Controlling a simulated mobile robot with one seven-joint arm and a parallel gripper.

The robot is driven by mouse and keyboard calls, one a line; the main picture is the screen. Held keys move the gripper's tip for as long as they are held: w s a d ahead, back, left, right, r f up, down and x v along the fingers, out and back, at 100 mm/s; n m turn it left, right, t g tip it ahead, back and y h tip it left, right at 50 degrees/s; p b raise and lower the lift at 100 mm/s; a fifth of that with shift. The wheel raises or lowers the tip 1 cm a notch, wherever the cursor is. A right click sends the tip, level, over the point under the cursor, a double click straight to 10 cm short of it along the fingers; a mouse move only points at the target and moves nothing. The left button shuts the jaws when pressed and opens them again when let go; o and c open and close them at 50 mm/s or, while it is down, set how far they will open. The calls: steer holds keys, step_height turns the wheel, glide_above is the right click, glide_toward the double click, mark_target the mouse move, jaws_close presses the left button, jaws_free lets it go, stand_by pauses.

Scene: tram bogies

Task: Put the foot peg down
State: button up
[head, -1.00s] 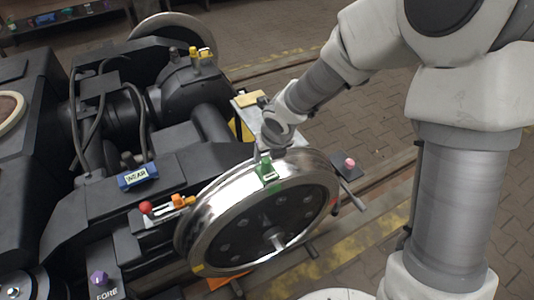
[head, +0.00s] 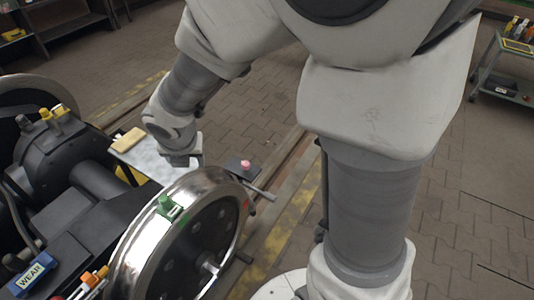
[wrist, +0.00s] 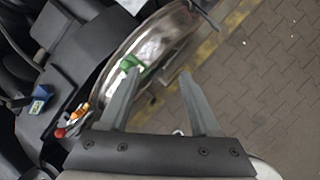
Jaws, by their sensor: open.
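In the head view my wrist is above and behind the wheel, and the fingers are largely hidden.
A pink knob (head: 245,164) stands on a dark plate right of the wheel. A tan block (head: 128,140) lies on a light metal plate (head: 150,163). A blue WEAR block (head: 34,273) is at lower left. Paved floor (head: 465,230) is open at right; a cart (head: 505,75) stands beyond.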

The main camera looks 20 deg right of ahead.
steer(key=s+d+r+m+h, duration=0.2)
steer(key=s+d+r+m, duration=0.65)
steer(key=m, duration=0.75)
steer(key=s+d+r+m+y, duration=0.1)
steer(key=s+m, duration=0.3)
steer(key=m, duration=0.4)
steer(key=s+d+r+m+y, duration=0.1)
steer(key=s+d+r+m, duration=0.2)
steer(key=m, duration=0.5)
steer(key=shift+s+d+r+m+t, duration=0.35)
steer(key=shift+s+r, duration=0.25)
steer(key=shift+s, duration=0.45)
step_height(320, 180, up, 14)
steer(key=p, duration=1.4)
